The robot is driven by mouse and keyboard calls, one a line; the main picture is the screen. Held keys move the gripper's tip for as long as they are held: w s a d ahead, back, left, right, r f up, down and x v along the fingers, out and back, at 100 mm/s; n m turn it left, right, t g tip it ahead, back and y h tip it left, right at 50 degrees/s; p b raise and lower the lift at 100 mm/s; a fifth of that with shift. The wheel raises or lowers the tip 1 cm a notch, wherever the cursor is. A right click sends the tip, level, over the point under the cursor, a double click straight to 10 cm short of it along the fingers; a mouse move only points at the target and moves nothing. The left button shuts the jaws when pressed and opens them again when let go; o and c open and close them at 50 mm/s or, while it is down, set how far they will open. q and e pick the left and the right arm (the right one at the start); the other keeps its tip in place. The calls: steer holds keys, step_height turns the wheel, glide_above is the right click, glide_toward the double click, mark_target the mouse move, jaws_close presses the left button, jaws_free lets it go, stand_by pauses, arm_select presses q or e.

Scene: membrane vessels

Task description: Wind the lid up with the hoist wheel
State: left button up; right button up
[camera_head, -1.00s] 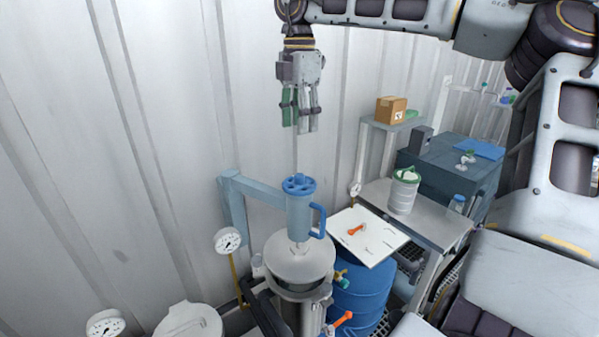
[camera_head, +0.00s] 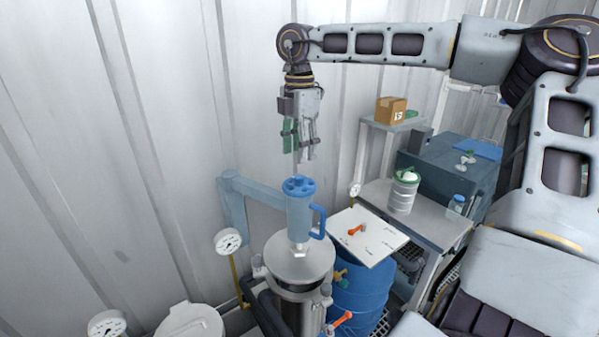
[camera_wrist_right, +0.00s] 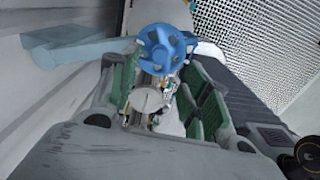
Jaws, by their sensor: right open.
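The blue hoist wheel (camera_head: 299,186), a round handwheel with several knobs on its rim, sits on top of a blue hoist body with a side handle (camera_head: 302,218). Below it is the round grey lid (camera_head: 283,265) at the top of the metal vessel (camera_head: 310,310). My right gripper (camera_head: 300,156) points down above the wheel, open and empty, with a clear gap below its tips. In the right wrist view, the wheel (camera_wrist_right: 161,49) shows beyond the green-padded fingers (camera_wrist_right: 162,100), which stand apart. My left gripper is out of view.
A blue beam (camera_head: 250,190) holds the hoist from the left. Pressure gauges (camera_head: 228,241) stand at the left. A white board with an orange-handled item (camera_head: 370,245) lies on a blue drum (camera_head: 362,290) to the right. A bench (camera_head: 440,228) bears a white container (camera_head: 403,190).

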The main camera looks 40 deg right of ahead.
mark_target(299, 176)
steer(key=shift+f+p, duration=0.55)
steer(key=shift+f, duration=3.15)
jaws_close()
steer(key=shift+n+b, duration=0.6)
steer(key=shift+b, duration=0.05)
steer(key=shift+n+b, duration=0.45)
steer(key=shift+n, duration=0.25)
jaws_free()
